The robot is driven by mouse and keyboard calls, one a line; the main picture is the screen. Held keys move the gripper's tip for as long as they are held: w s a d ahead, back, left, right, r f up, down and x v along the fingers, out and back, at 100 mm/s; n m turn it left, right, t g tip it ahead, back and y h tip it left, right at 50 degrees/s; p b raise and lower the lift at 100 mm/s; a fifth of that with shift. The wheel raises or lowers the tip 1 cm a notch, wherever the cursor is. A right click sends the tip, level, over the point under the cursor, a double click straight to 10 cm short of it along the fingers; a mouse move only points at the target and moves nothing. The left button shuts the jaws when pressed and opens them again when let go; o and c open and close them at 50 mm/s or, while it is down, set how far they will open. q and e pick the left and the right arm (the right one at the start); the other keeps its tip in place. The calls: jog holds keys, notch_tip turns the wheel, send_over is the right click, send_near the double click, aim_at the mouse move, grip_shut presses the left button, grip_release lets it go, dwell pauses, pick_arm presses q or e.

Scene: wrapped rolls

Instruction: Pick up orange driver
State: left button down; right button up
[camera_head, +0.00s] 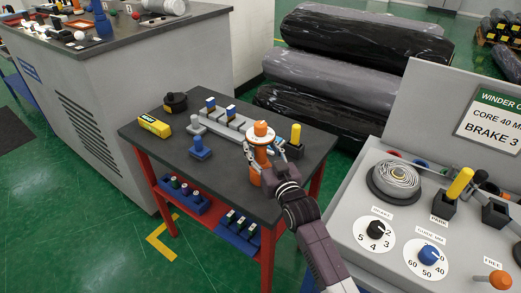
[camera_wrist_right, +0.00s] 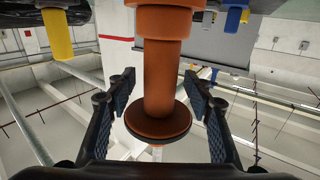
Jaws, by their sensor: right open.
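The orange driver (camera_head: 261,129) stands upright near the right front part of the dark-topped table (camera_head: 225,182). In the head view its orange top and a pale collar show, and my gripper hides part of it. My right gripper (camera_head: 264,154) reaches it from the front right. In the right wrist view the driver's orange-brown shaft and round flange (camera_wrist_right: 158,120) lie between the two fingers of my right gripper (camera_wrist_right: 160,88). The fingers are spread, with a visible gap on each side of the shaft. My left gripper is not in view.
A yellow-handled item (camera_head: 296,134) stands close behind the driver. A blue item (camera_head: 201,148), a yellow box (camera_head: 154,125) and a grey rack (camera_head: 227,121) share the table. A control panel (camera_head: 400,220) stands at right, and wrapped rolls (camera_head: 365,40) lie behind.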

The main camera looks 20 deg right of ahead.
jog(key=shift+c, duration=0.4)
jog(key=c, duration=1)
jog(key=shift+r, duration=0.2)
jog(key=shift+c, duration=0.5)
jog(key=shift+r, duration=0.1)
